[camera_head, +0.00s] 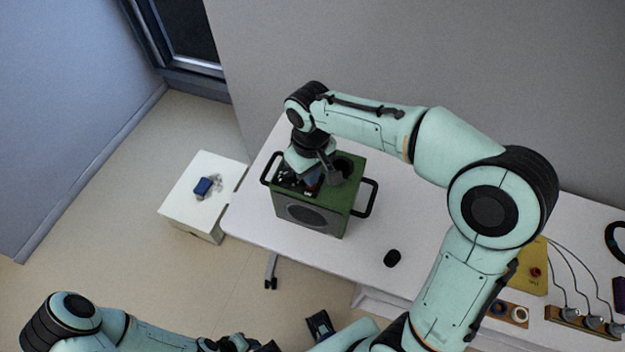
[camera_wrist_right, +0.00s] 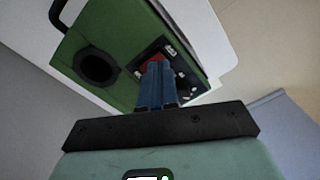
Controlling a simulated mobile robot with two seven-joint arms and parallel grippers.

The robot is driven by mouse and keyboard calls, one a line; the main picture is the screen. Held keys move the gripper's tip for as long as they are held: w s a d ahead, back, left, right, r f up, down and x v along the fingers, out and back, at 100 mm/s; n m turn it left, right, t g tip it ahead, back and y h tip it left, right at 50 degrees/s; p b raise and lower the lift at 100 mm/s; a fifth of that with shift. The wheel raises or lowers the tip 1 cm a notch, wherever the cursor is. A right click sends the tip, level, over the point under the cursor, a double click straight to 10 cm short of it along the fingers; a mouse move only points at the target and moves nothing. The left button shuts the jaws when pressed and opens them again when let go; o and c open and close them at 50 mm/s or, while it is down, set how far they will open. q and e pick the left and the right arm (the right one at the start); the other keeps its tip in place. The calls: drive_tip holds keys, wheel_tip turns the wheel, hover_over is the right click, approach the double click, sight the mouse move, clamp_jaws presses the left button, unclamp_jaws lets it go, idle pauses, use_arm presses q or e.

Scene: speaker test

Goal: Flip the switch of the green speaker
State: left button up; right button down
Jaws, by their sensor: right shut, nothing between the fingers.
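The green speaker (camera_head: 338,198) stands upright on the white table, with black side handles and a round grille (camera_head: 305,215) on its front. Its top carries a dark control panel (camera_head: 287,180) with small light and red parts. My right gripper (camera_head: 312,188) is over this panel. In the right wrist view its blue fingers (camera_wrist_right: 157,66) are shut together and empty, with their tips at the panel (camera_wrist_right: 182,66), close beside a red part (camera_wrist_right: 130,63). The fingers hide part of the panel, and I cannot tell whether they touch the switch. My left arm lies along the bottom edge; its fingers are unclear.
A small black object (camera_head: 392,258) lies on the table (camera_head: 290,240) right of the speaker. A yellow box (camera_head: 530,268) and wooden blocks with cables (camera_head: 585,322) are at the far right. A low white cabinet (camera_head: 185,208) with a blue item (camera_head: 203,187) stands left.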

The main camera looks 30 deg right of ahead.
use_arm(q)
drive_tip(key=shift+s+f+b, duration=0.35)
drive_tip(key=shift+f+b, duration=0.25)
drive_tip(key=shift+f, duration=0.1)
use_arm(e)
drive_tip(key=shift+f, duration=0.95)
use_arm(q)
drive_tip(key=shift+r, duration=0.1)
use_arm(e)
drive_tip(key=shift+r, duration=0.1)
drive_tip(key=shift+r+p, duration=1.2)
drive_tip(key=shift+r, duration=0.4)
drive_tip(key=shift+r+p, duration=1.2)
drive_tip(key=shift+r, duration=0.7)
use_arm(q)
drive_tip(key=w+r, duration=0.3)
drive_tip(key=r, duration=0.2)
drive_tip(key=shift+w+r, duration=0.25)
drive_tip(key=shift+s, duration=0.1)
use_arm(e)
drive_tip(key=shift+f, duration=0.15)
